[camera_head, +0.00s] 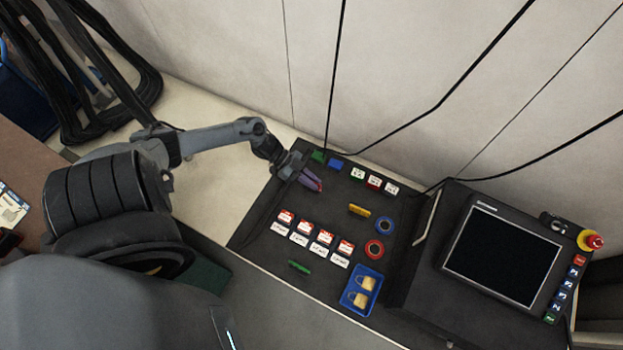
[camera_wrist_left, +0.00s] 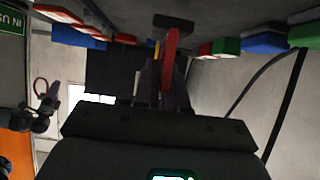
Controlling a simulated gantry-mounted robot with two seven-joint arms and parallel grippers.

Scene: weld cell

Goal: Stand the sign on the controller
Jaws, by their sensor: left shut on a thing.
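My left gripper (camera_head: 314,185) is over the upper left of the dark bench top. It is shut on a thin red piece (camera_wrist_left: 172,45), seen edge-on between the fingers in the left wrist view. Its face is hidden, so I cannot tell whether it is the sign. The controller, a dark console with a large black screen (camera_head: 502,255), stands at the right, well apart from the gripper. What looks like my right gripper (camera_wrist_left: 52,93) shows small at the left of the left wrist view; its jaws are unclear.
Red and white tags (camera_head: 303,238), a yellow piece (camera_head: 359,210), a blue ring (camera_head: 384,226) and a red ring (camera_head: 374,249) lie on the bench. A blue tray (camera_head: 348,305) holds brass-coloured padlocks. Small blocks line the back edge. An emergency stop (camera_head: 592,240) stands beside the screen. Black cables hang behind.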

